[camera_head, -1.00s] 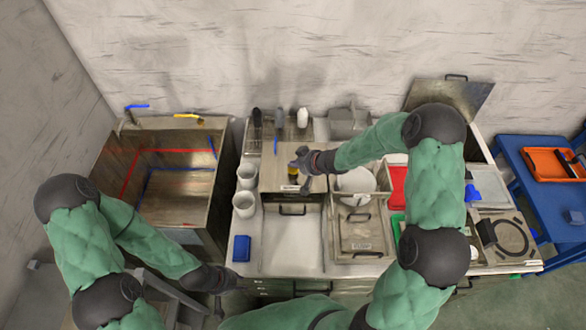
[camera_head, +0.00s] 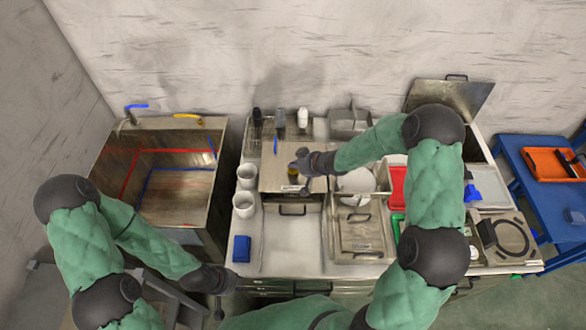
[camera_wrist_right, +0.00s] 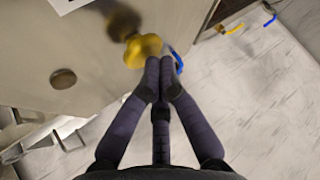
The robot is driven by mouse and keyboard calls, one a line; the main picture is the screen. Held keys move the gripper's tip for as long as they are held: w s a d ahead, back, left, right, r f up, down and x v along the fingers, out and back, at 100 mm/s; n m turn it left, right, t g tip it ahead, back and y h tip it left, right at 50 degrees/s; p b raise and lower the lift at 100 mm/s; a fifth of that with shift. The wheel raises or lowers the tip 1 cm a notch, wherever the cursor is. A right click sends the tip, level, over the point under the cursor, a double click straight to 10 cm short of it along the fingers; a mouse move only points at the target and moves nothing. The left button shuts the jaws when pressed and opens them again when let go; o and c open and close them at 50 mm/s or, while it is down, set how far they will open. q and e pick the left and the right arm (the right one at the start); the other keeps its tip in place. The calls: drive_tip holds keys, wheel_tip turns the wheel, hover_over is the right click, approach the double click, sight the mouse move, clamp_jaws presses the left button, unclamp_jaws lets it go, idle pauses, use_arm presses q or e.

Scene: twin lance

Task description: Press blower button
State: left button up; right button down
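A gold-yellow round knob, likely the blower button (camera_wrist_right: 143,49), sticks out from a flat metal panel (camera_wrist_right: 55,40) in the right wrist view. In the head view the yellow knob (camera_head: 293,171) shows on the metal box (camera_head: 272,181) at the middle of the bench. My right gripper (camera_wrist_right: 164,68) has its fingertips drawn together, with nothing seen between them. The tips appear right beside the knob's edge; contact cannot be told. The right gripper (camera_head: 301,162) is over the box in the head view. My left gripper (camera_head: 218,305) hangs at the bench's front left, its fingers too small to read.
A sink (camera_head: 165,190) stands at the left.

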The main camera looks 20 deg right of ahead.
sight(295, 170)
drive_tip(key=shift+f, duration=0.3)
idle(0.4)
drive_tip(key=shift+r, duration=0.15)
drive_tip(key=shift+r+p, duration=0.8)
drive_tip(key=shift+p, duration=0.2)
wheel_tip(295, 170, up, 5)
drive_tip(key=p, duration=0.5)
drive_tip(key=shift+r, duration=0.1)
drive_tip(key=shift+s, duration=0.1)
idle(0.5)
